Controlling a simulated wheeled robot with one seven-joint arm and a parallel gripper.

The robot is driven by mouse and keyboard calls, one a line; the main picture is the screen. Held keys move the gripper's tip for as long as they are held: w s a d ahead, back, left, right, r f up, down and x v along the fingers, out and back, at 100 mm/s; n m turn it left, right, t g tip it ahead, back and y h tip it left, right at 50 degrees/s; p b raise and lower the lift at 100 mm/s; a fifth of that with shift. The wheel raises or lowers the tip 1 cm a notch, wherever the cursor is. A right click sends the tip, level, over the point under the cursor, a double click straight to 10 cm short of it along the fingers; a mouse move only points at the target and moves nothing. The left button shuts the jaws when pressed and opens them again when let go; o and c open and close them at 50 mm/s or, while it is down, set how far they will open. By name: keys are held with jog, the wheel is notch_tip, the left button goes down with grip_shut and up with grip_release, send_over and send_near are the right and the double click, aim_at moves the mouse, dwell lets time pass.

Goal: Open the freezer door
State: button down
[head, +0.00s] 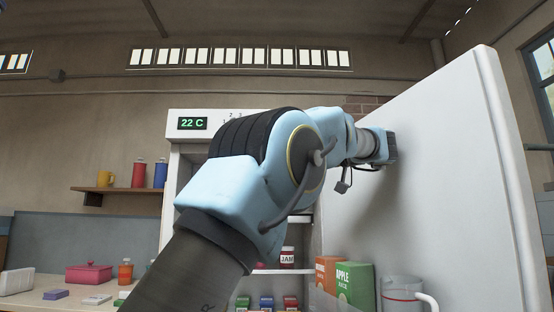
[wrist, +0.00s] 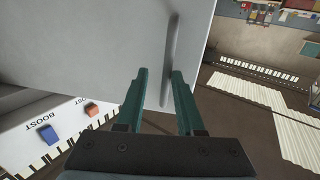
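The white freezer (head: 187,124) stands behind my arm, with a green "22 C" display on top. Its door (head: 450,150) stands wide open on the right, and lit shelves show inside. My gripper (head: 391,147) is in front of the door's broad face, close to or touching it. In the wrist view the two teal fingers (wrist: 158,71) are apart, with the pale door panel (wrist: 90,50) beyond them. A long grey bar handle (wrist: 172,50) runs along the panel near its edge, and its lower part lies between the fingers, nearer the right one. I cannot tell whether they touch it.
Juice cartons (head: 355,283), a jam jar (head: 287,257) and a pitcher (head: 400,292) show at the freezer's lower opening. My arm hides much of the interior.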

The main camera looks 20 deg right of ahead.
jog(key=shift+s+d, duration=0.2)
jog(key=shift+d, duration=0.8)
jog(key=shift+f, duration=0.1)
jog(key=c, duration=0.9)
grip_release()
jog(key=shift+w+f, duration=0.15)
jog(key=shift+w, duration=0.05)
notch_tip(320, 180, up, 10)
jog(key=p, duration=0.4)
jog(key=shift+a+r, duration=0.15)
jog(key=shift+r, duration=0.1)
jog(key=shift+f, duration=0.1)
